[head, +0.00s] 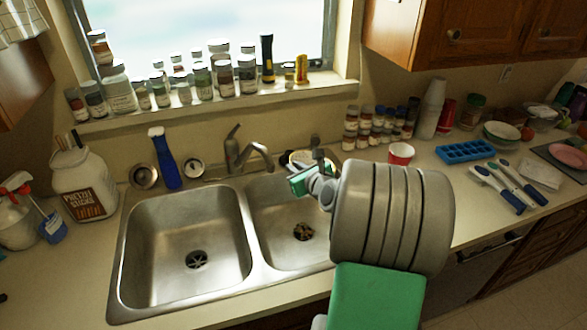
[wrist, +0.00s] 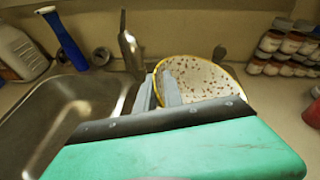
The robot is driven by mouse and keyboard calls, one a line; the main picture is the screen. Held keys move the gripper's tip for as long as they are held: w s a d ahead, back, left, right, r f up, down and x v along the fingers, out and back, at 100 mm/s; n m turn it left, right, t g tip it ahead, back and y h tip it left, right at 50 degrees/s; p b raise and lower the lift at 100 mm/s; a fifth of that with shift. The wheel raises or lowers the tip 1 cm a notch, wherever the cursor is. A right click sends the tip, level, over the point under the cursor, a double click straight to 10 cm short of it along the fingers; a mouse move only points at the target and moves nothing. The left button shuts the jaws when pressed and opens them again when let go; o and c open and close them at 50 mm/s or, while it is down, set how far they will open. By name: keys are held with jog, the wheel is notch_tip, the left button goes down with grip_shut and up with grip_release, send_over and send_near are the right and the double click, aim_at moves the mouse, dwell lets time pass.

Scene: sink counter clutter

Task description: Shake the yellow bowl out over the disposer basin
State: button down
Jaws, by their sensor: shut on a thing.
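The yellow bowl (wrist: 208,80) shows in the wrist view with a yellow rim and a pale inside dotted with brown specks. My gripper (wrist: 164,90) is shut on its near left rim. The bowl's inside faces my wrist camera, so it looks tilted. In the head view only a small part of the bowl (head: 297,156) shows behind my gripper (head: 308,180), near the back edge of the right basin (head: 276,215). That basin has a dark, brownish drain opening. My arm hides its right side.
The left basin (head: 175,225) is empty, with a strainer drain. The faucet (head: 240,153) stands behind the divider, left of the bowl. A red cup (head: 400,154) and several spice jars (head: 365,130) stand behind my arm. A blue brush (head: 163,160) stands behind the left basin.

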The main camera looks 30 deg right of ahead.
jog(key=shift+d+f, duration=0.15)
jog(key=shift+f, duration=0.15)
jog(key=shift+s+d+r+m+t+y+b, duration=0.15)
jog(key=shift+d+r+m+t+y+b, duration=0.2)
jog(key=shift+d+m+b, duration=0.35)
jog(key=shift+s+d+r+m+t+y+b, duration=0.15)
jog(key=shift+d+m+y+b, duration=0.2)
jog(key=shift+m+b, duration=0.3)
jog(key=shift+s+d+r+m+t+y+b, duration=0.15)
jog(key=shift+d+m+y+b, duration=0.2)
jog(key=shift+m+b, duration=0.25)
jog(key=shift+r+p, duration=0.25)
jog(key=shift+p, duration=0.25)
jog(key=shift+d+m+y+p, duration=0.25)
jog(key=shift+m+p, duration=0.1)
jog(key=shift+p, duration=0.1)
jog(key=shift+d+r+p, duration=0.1)
jog(key=shift+p, duration=0.35)
jog(key=shift+s+d+m+t+y+p, duration=0.2)
jog(key=shift+d+m+t+y+p, duration=0.5)
jog(key=shift+m+p, duration=0.85)
jog(key=shift+s+d, duration=0.1)
jog(key=shift+d, duration=0.4)
